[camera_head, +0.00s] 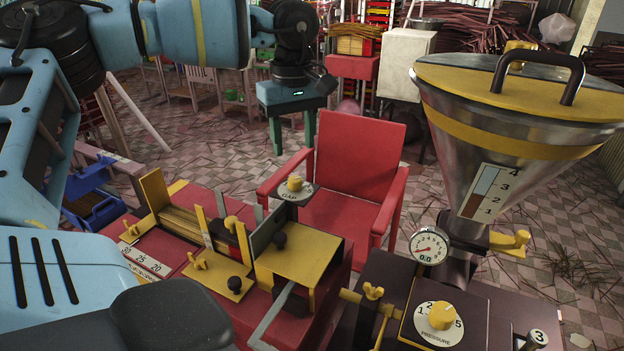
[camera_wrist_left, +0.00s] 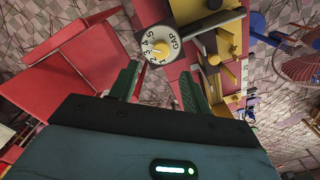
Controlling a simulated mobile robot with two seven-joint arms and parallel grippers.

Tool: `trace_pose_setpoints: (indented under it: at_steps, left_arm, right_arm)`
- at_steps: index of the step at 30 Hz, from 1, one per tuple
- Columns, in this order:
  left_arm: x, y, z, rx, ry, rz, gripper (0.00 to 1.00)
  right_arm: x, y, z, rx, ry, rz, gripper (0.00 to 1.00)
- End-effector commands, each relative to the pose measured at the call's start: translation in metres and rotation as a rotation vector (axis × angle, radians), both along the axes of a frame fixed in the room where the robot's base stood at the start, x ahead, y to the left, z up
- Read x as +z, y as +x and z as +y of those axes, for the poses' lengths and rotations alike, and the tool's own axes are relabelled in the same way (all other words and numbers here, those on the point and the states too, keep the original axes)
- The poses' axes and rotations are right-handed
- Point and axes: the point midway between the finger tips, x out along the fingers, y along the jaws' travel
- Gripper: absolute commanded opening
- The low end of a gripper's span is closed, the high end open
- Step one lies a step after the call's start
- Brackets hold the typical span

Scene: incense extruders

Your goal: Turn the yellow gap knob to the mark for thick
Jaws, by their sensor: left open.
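The yellow gap knob (camera_head: 295,183) sits on a pale round dial marked GAP (camera_head: 306,195), on top of the red extruder (camera_head: 340,262). In the left wrist view the knob (camera_wrist_left: 160,48) is at top centre, and its dial (camera_wrist_left: 148,37) carries numbers. I cannot tell which mark stands for thick. My left gripper (camera_head: 293,145) points down with its two green fingers apart and empty. In the head view it shows above the knob. In the left wrist view the knob lies just beyond the fingertips (camera_wrist_left: 160,75), between their lines, apparently untouched. My right gripper is not in view.
A red armchair (camera_head: 360,150) stands behind the extruder. A steel hopper (camera_head: 480,130) with a yellow lid, a pressure gauge (camera_head: 429,246) and a yellow pressure knob (camera_head: 442,316) are at the right.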

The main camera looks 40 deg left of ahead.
Motion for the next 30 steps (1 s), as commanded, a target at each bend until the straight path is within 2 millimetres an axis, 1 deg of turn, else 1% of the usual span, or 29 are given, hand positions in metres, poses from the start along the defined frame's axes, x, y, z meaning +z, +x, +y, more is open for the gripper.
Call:
trace_pose_setpoints:
  at_steps: [5, 8, 11, 18, 21, 25, 30]
  left_arm:
    - [0.000, 0.000, 0.000, 0.001, -0.001, -0.002, 0.48]
    - [-0.005, 0.000, 0.000, 0.001, -0.001, -0.001, 0.48]
    - [-0.016, -0.001, 0.000, 0.001, -0.003, 0.001, 0.48]
    - [-0.052, -0.001, 0.000, 0.001, -0.003, 0.000, 0.48]
    - [-0.064, 0.000, 0.000, 0.001, -0.001, -0.001, 0.48]
    - [-0.073, -0.001, 0.000, 0.001, -0.002, 0.000, 0.48]
    - [-0.078, 0.000, 0.000, 0.001, -0.002, -0.002, 0.48]
  right_arm:
    - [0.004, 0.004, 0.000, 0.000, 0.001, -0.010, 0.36]
    - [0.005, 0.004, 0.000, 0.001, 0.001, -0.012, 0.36]
    - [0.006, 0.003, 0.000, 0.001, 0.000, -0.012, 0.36]
    - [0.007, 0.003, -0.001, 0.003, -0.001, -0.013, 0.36]
    - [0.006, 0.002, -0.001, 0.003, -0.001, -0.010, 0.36]
    - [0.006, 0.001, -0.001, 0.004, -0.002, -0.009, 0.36]
    - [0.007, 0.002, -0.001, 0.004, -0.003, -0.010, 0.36]
